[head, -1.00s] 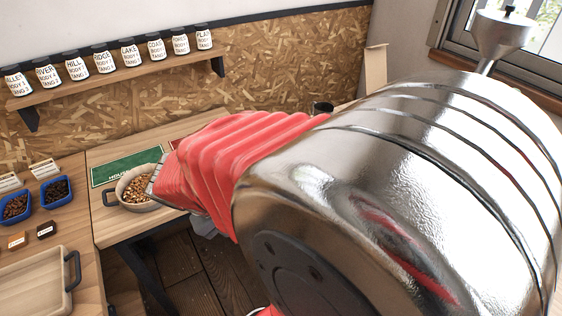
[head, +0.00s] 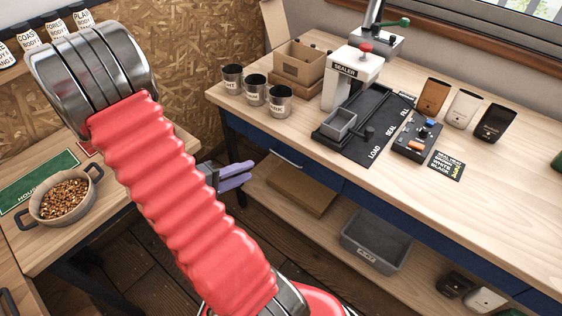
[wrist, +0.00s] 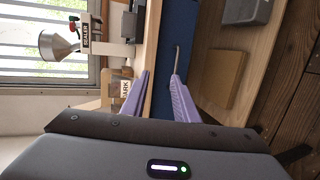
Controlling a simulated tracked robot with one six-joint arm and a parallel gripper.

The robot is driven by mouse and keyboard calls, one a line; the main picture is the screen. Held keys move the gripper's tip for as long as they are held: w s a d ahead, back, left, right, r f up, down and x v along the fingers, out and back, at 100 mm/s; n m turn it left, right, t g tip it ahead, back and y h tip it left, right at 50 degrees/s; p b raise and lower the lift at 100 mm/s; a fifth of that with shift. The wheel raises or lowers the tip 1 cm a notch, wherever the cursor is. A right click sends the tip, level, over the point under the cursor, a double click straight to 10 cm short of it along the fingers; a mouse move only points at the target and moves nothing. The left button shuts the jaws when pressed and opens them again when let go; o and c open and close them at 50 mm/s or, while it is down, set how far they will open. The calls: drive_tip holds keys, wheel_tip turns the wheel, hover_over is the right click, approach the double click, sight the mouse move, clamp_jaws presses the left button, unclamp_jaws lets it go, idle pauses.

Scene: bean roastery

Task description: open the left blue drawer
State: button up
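The left blue drawer (head: 262,140) is set under the top of the workbench, its front flush with the blue frame. Its metal bar handle (head: 286,158) lies along the front, and the drawer looks closed. My gripper (head: 250,171), with two purple fingers, is in front of the drawer, to the left of the handle in the head view. In the wrist view, my gripper (wrist: 160,75) is open and empty, its fingers apart. The handle (wrist: 177,58) shows just beyond the right fingertip, apart from the fingers as far as I can tell.
On the workbench (head: 490,190) stand several metal cups, a sealer (head: 345,82), and bags. Below, a lower shelf holds a flat brown box (head: 303,190) and a grey bin (head: 376,240). A bowl of beans (head: 63,198) stands on the left table.

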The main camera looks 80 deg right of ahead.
drive_tip(key=s+d+f+n+t+h, duration=0.1)
drive_tip(key=d+f, duration=0.3)
drive_tip(key=f, duration=0.5)
drive_tip(key=shift+s+d+n+t+h, duration=0.2)
drive_tip(key=shift+s+n+t+h, duration=0.15)
drive_tip(key=shift+t+h, duration=0.2)
drive_tip(key=shift+s+d, duration=0.1)
drive_tip(key=shift+d, duration=0.05)
drive_tip(key=x, duration=1.3)
drive_tip(key=shift+s+d, duration=0.2)
drive_tip(key=shift+s, duration=0.05)
drive_tip(key=shift+c, duration=0.4)
clamp_jaws()
